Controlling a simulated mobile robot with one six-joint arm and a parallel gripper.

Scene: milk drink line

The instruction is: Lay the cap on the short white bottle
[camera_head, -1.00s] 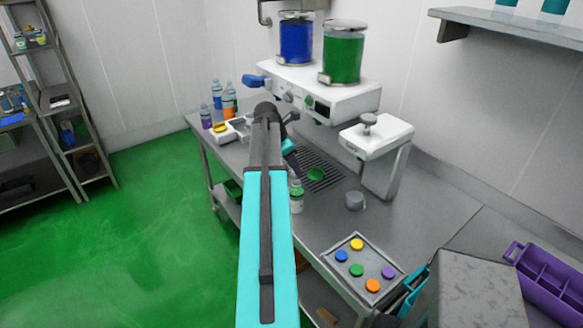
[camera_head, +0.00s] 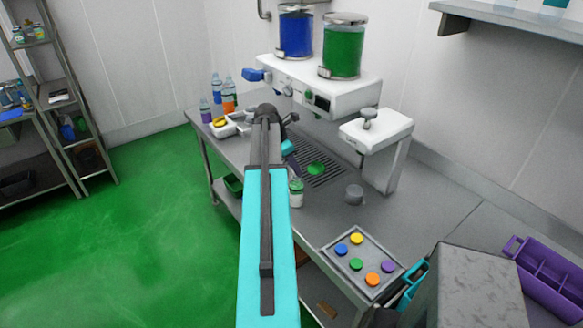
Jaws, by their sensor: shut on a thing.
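A short white bottle (camera_head: 296,199) with green at its upper part stands on the steel table, just right of my arm. My gripper (camera_head: 295,172) hangs down close above the bottle, small and partly hidden by the arm. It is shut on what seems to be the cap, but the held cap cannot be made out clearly. I cannot tell whether it touches the bottle's mouth. A grey tray (camera_head: 333,263) at the table's front holds several coloured caps, including a green one (camera_head: 356,264) and a yellow one (camera_head: 357,239).
A white dispensing machine (camera_head: 330,88) with blue and green tanks stands behind. A green round thing (camera_head: 316,168) lies on the drip grate. Several bottles (camera_head: 229,95) stand at back left. A purple crate (camera_head: 545,285) is at right.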

